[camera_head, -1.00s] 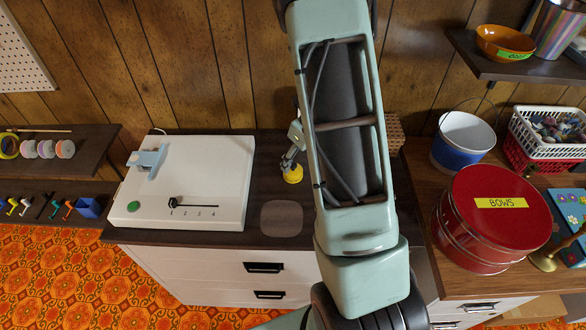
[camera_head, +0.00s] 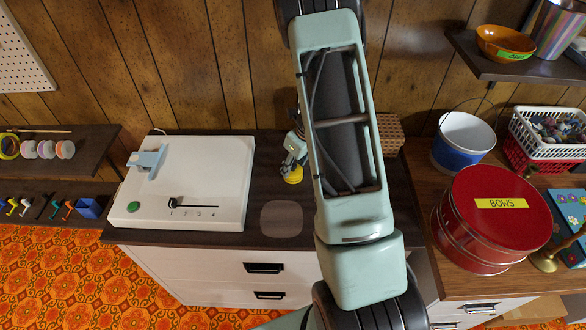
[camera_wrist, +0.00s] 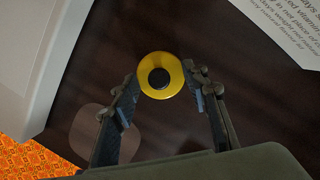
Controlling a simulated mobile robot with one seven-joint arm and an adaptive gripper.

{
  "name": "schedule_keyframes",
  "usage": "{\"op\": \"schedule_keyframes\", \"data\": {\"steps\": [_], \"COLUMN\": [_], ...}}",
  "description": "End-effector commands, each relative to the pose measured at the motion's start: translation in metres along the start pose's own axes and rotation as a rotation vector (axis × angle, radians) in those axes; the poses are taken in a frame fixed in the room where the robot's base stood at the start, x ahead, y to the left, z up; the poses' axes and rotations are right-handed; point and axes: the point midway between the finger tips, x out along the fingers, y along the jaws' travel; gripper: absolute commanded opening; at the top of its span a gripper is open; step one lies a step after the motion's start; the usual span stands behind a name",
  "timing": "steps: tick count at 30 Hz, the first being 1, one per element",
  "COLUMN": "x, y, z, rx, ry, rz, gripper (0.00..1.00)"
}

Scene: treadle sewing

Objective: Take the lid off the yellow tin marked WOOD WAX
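A round yellow tin lid with a dark knob in its middle shows from above in the wrist view (camera_wrist: 174,91). In the head view the yellow tin (camera_head: 293,177) stands on the dark tabletop, partly hidden by my gripper (camera_head: 294,150). No WOOD WAX marking is readable. In the wrist view my gripper (camera_wrist: 160,79) is open, with one finger on each side of the lid. Gaps show between both fingers and the lid.
A white device (camera_head: 205,165) with a slider and green button stands left of the tin. A pale rounded patch (camera_head: 282,218) lies in front of the tin. A woven box (camera_head: 391,140) is behind my arm. A red BOWS tin (camera_head: 480,235) stands on the right-hand table.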

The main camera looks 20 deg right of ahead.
Motion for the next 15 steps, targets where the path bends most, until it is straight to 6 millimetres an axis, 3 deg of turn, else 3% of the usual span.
{"op": "schedule_keyframes", "data": {"steps": [2, 10, 15], "x": [-0.0001, 0.0002, 0.0004], "y": [0.0000, 0.0003, 0.0004], "z": [0.0000, -0.0004, -0.0005], "rx": [0.000, 0.000, 0.000], "ry": [0.000, 0.001, 0.001], "rz": [0.000, 0.000, 0.001], "gripper": [0.31, 0.01, 0.01]}}
